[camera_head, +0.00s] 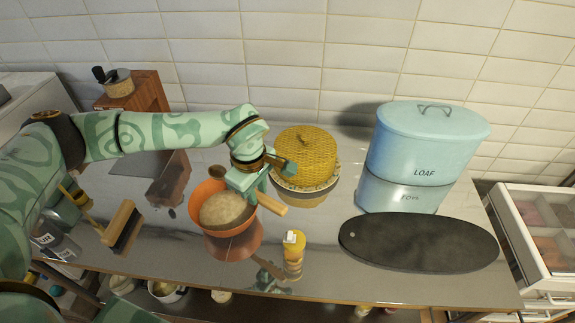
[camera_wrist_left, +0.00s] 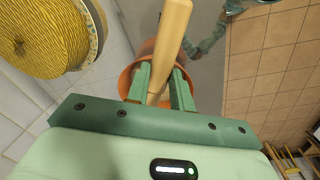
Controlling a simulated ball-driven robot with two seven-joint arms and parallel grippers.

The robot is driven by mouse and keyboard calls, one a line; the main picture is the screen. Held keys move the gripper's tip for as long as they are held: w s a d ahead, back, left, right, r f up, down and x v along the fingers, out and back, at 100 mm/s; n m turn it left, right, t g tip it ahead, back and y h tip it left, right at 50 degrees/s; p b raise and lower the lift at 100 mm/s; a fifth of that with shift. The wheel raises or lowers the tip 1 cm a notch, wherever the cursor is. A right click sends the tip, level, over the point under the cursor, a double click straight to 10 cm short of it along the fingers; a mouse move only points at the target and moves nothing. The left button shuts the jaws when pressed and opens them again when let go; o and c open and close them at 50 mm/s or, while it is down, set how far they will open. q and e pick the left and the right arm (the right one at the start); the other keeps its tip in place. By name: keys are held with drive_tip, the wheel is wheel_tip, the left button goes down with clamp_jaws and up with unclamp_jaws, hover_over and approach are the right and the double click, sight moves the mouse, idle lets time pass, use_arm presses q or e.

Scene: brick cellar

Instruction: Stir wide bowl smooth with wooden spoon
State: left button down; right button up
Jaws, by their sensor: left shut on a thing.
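The wide orange bowl (camera_head: 196,197) stands on the shiny worktop and holds a domed, beige-brown mixture (camera_head: 226,209). My left gripper (camera_head: 252,188) is above the bowl's right side, shut on the wooden spoon (camera_head: 270,204). The spoon is tilted: its handle end points down-right past the rim, and its brown head shows at the bowl's far rim. I cannot tell whether the head touches the bowl. In the left wrist view the spoon's handle (camera_wrist_left: 172,35) passes between the two green fingers, with part of the bowl (camera_wrist_left: 127,80) behind. My right gripper is not in view.
A yellow woven dome (camera_head: 305,150) stands close behind my left gripper. A yellow shaker (camera_head: 293,255) is at front right of the bowl, a brush (camera_head: 123,228) at left. A blue bread bin (camera_head: 425,150) and a black board (camera_head: 415,243) fill the right side.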

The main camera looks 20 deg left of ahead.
use_arm(q)
drive_tip(key=shift+s+r+g, duration=0.2)
drive_tip(key=shift+r+g, duration=0.1)
drive_tip(key=shift+g, duration=0.1)
drive_tip(key=shift+r+p, duration=1.45)
drive_tip(key=shift+r, duration=0.9)
